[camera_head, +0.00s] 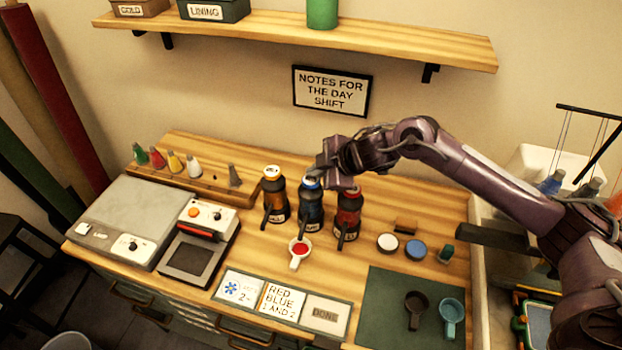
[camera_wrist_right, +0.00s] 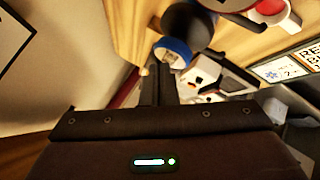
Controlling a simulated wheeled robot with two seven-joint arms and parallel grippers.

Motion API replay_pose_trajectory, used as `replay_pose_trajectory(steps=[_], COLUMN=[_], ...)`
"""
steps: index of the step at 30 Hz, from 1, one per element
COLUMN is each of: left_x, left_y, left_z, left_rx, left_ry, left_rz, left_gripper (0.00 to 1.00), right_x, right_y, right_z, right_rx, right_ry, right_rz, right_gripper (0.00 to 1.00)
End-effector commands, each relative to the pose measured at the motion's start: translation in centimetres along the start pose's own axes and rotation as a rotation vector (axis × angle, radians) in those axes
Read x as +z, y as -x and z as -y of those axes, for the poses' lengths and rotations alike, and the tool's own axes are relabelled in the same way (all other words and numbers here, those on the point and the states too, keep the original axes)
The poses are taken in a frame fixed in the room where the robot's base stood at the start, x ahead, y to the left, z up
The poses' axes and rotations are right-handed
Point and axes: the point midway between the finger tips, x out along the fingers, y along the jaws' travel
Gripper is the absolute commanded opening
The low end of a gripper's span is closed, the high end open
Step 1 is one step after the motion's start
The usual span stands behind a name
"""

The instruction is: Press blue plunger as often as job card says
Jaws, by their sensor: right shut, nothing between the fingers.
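Three dark dispenser bottles stand in a row: orange (camera_head: 274,200), blue (camera_head: 311,212) and red (camera_head: 348,218). My right gripper (camera_head: 320,176) is shut and empty, close over the blue bottle's top. In the right wrist view its fingertips (camera_wrist_right: 160,82) are beside the blue plunger's ring (camera_wrist_right: 172,50); I cannot tell whether they touch. A white cup (camera_head: 295,261) with red contents stands in front of the blue bottle, by its spout. The job card (camera_head: 280,301) reads "RED BLUE 1 AND 2". A card with a blue flower (camera_head: 238,289) lies left of it. My left gripper is out of view.
A "DONE" field (camera_head: 325,316) is right of the job card. A green mat (camera_head: 384,291) holds two cups. Jar lids (camera_head: 388,243) lie right of the bottles. A grey device (camera_head: 135,220) and a smaller machine (camera_head: 190,258) stand left. A shelf (camera_head: 400,43) hangs above.

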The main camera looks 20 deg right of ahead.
Motion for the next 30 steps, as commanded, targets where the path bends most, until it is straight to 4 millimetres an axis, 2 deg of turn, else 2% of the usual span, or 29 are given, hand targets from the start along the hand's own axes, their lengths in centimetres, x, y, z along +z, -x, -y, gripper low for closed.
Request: replay_pose_trajectory(steps=[30], left_x=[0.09], left_y=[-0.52], left_z=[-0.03], left_rx=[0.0], left_ry=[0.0], left_rz=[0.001], left_gripper=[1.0], right_x=[0.42], right_y=[-0.59], right_z=[0.42], right_rx=[0.0], right_ry=[-0.001], right_rz=[0.0], right_gripper=[0.0])
